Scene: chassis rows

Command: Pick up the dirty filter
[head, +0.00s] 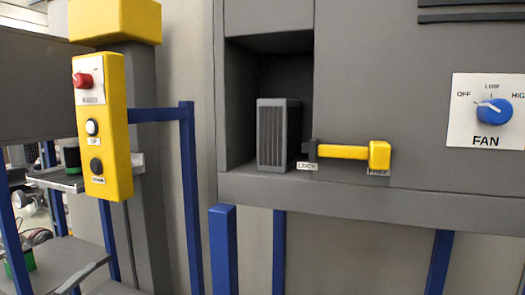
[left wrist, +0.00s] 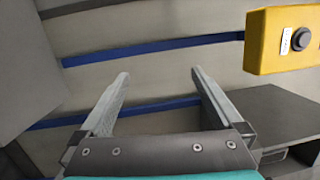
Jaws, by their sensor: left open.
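A grey filter block with dark vertical ribs (head: 274,136) stands upright in an open dark recess of the grey cabinet, in the head view. I cannot tell from its look how dirty it is. A yellow lever (head: 343,152) runs sideways at the recess's lower right, between the labels LOCK and FREE, its yellow knob at the FREE end. My left gripper (left wrist: 160,75) shows in the left wrist view, open and empty, with a plain wall and blue bars beyond it. The filter is not in the left wrist view.
A yellow control box (head: 103,125) with a red button hangs at the left on a blue bar (head: 190,190). A FAN dial (head: 493,110) sits at the cabinet's right. A blue post (head: 222,250) stands below the recess. Part of a yellow box (left wrist: 284,40) shows in the wrist view.

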